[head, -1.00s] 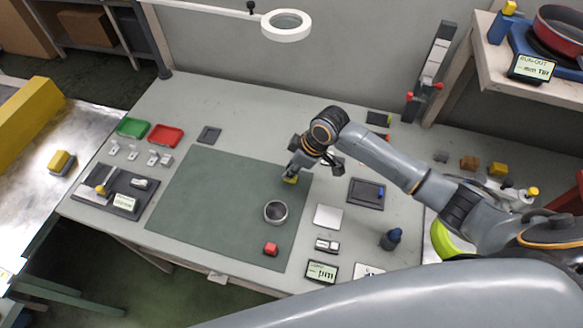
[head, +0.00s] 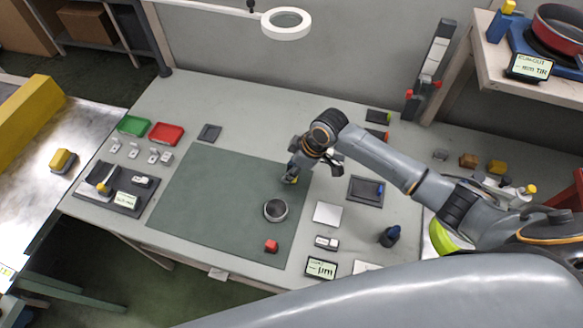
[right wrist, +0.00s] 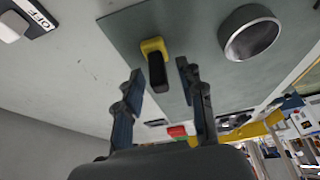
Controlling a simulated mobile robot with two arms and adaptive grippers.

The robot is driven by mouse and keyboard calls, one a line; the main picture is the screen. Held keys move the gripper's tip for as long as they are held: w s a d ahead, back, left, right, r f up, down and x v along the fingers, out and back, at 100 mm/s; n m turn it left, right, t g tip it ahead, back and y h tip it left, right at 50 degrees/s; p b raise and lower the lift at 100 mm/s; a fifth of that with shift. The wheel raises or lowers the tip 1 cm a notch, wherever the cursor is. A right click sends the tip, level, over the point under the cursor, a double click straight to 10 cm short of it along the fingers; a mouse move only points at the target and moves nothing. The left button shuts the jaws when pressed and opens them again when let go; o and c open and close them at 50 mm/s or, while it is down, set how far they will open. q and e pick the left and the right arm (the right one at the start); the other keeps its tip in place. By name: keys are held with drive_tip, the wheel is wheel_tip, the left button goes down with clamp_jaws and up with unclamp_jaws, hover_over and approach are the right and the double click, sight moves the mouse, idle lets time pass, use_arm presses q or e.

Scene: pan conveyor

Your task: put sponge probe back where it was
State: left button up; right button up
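A small yellow-and-black piece, which looks like the sponge probe (right wrist: 156,68), stands on the green mat (right wrist: 203,50) in the right wrist view. My right gripper (head: 290,179) is low over the mat beside that yellow. In the right wrist view its two fingers (right wrist: 158,88) are spread, with the piece between and just beyond their tips and gaps on both sides. My left gripper is not in view.
A round metal cup (head: 276,210) and a red block (head: 271,246) are on the mat near the right gripper. A dark tray (head: 366,191) and a pale plate (head: 328,214) lie right of the mat. The mat's left part is clear.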

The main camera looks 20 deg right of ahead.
drive_tip(key=b+v, duration=0.1)
drive_tip(key=v, duration=1.1)
drive_tip(key=shift+w+a, duration=0.1)
